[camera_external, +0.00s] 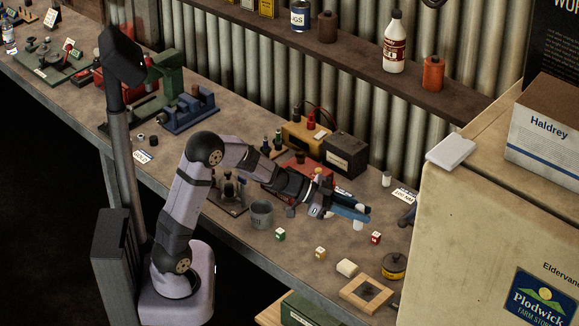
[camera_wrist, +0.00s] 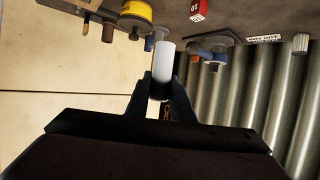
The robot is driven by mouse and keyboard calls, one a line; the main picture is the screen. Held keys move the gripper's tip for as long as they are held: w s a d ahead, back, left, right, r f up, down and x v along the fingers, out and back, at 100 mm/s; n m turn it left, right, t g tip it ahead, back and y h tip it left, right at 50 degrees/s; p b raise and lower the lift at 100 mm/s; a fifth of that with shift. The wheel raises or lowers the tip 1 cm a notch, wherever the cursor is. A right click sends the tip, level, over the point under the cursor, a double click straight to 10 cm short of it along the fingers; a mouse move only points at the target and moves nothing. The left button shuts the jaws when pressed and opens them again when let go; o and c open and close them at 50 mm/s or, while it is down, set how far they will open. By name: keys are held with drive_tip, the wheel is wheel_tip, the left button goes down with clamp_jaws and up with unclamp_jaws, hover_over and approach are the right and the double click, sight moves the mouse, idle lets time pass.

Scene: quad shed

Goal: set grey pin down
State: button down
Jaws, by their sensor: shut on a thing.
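My gripper (camera_external: 364,213) is above the right part of the bench, its blue fingers reaching to the right. In the wrist view my gripper (camera_wrist: 165,92) is shut on a pale grey pin (camera_wrist: 163,62), a smooth cylinder that sticks out beyond the fingertips. In the external view the pin (camera_external: 358,225) shows as a small pale piece just under the fingers. The fingers hide part of it. I cannot tell whether its lower end touches the bench.
A red die (camera_external: 376,237), a yellow die (camera_external: 320,252) and a green die (camera_external: 280,234) stand near the gripper. A yellow-black tin (camera_external: 393,266), a wooden frame (camera_external: 367,294) and a cream block (camera_external: 347,267) lie nearer the front edge. A cream cabinet (camera_external: 455,235) bounds the right.

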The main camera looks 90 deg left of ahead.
drive_tip(key=a+n+y, duration=0.6)
drive_tip(key=a+y, duration=0.1)
drive_tip(key=a, duration=0.5)
drive_tip(key=shift+s+f+g, duration=0.15)
drive_tip(key=shift+s+g, duration=0.2)
drive_tip(key=shift+g, duration=0.05)
drive_tip(key=shift+y, duration=0.3)
drive_tip(key=shift+f+p, duration=0.7)
drive_tip(key=shift+f, duration=4.3)
drive_tip(key=shift+f, duration=0.1)
drive_tip(key=c, duration=2)
unclamp_jaws()
drive_tip(key=shift+f, duration=0.15)
drive_tip(key=o, duration=0.5)
drive_tip(key=shift+c, duration=0.2)
